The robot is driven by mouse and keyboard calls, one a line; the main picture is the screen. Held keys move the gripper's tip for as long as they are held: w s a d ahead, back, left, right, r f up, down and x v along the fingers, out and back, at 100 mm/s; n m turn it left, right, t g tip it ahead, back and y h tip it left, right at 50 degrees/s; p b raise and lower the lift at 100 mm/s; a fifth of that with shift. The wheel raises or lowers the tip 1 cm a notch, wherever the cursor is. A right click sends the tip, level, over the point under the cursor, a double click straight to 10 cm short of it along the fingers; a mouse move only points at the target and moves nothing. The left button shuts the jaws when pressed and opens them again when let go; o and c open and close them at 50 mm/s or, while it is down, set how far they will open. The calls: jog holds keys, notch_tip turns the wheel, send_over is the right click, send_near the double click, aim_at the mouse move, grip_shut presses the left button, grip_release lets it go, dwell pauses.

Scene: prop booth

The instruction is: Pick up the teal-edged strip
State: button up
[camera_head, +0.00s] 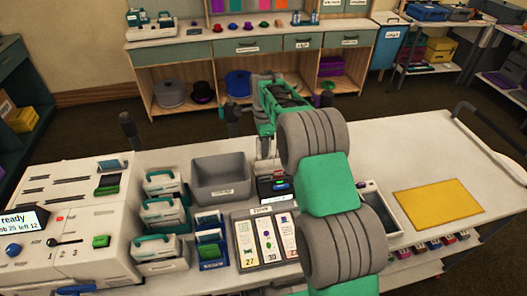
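I cannot pick out a strip with a clearly teal edge. My gripper (264,150) hangs beyond the strips, behind the small dark device. It is small and partly hidden, so its opening and anything between its fingers cannot be made out.
A grey bin (220,176) stands left of my arm. White teal-handled cases (160,215) and a white machine (75,245) fill the left. A dark device (273,186) sits behind the strips. A yellow mat (438,199) lies right, with bare tabletop around it.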

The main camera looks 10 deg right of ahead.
jog(key=shift+c, duration=0.4)
grip_shut()
notch_tip(320, 180, up, 10)
jog(key=shift+r+b, duration=0.1)
jog(key=shift+b, duration=0.85)
